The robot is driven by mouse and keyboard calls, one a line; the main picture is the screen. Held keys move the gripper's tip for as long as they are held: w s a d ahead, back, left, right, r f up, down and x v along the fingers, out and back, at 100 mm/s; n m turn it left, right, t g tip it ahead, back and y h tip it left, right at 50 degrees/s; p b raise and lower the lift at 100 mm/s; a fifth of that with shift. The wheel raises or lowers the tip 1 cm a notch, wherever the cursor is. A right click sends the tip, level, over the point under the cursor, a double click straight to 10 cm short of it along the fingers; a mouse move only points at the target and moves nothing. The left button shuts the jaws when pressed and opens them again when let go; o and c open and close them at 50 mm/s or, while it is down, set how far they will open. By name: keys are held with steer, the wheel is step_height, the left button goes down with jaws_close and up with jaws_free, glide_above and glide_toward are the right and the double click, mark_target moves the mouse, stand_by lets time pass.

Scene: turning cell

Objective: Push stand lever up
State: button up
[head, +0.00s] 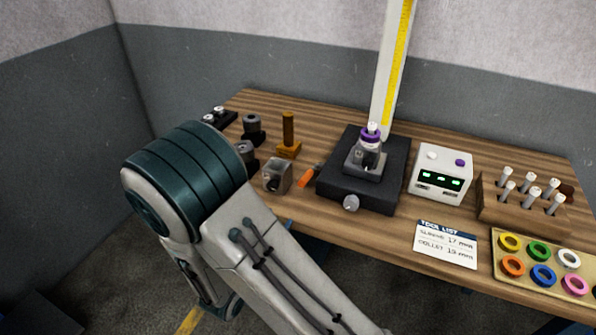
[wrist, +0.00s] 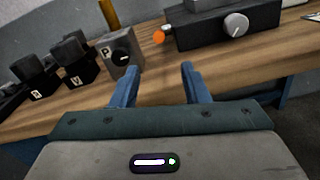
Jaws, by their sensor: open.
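The stand (head: 365,190) is a black base with a small grey block on top, standing at the middle of the bench. Its lever (head: 306,177) has an orange handle and sticks out from the left side, slanting down toward the front-left. In the wrist view the lever's orange end (wrist: 158,37) is seen nearly end-on, beside the stand's dark body (wrist: 205,28). My gripper (wrist: 159,72) is open with nothing between its blue fingers. The fingers are below the lever in the wrist picture and apart from it. In the head view my arm hides the gripper.
A grey block marked P (wrist: 121,52) is left of the lever, with dark holders (wrist: 73,58) further left. A silver knob (head: 351,203) is on the stand's front. A white box (head: 440,173), peg rack (head: 524,214) and ring tray (head: 545,275) are to the right.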

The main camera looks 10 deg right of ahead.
mark_target(299, 185)
steer(key=p+x, duration=0.2)
steer(key=x, duration=1.1)
steer(key=shift+w+d+p, duration=0.2)
steer(key=shift+w+p, duration=0.05)
steer(key=shift+p, duration=0.05)
jaws_close()
steer(key=shift+a+r, duration=0.1)
